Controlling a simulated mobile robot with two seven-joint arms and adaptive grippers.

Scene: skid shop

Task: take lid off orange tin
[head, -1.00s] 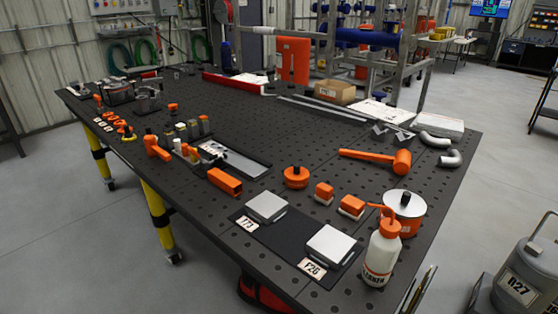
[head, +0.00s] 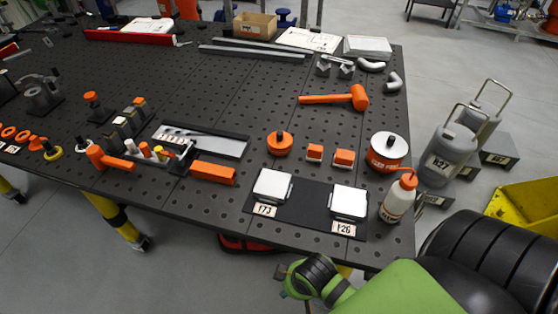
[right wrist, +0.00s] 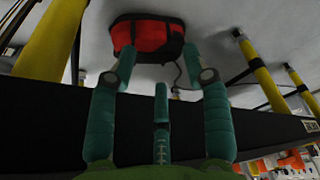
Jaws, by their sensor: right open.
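The orange tin (head: 381,163) stands upright near the right edge of the dark perforated table. Its silver lid (head: 378,141), with a dark knob in the middle, is on top of it. My right gripper (right wrist: 163,66) is open and empty in the right wrist view, its teal fingers spread below the table edge. In the head view my green right arm comes in at the bottom right, in front of the table and well apart from the tin. My left gripper is not in view.
A white bottle with an orange spout (head: 394,203) stands just in front of the tin. Silver blocks (head: 348,202) lie on a black mat to its left. An orange mallet (head: 340,99) lies behind. A red-black bag (right wrist: 146,38) is under the table.

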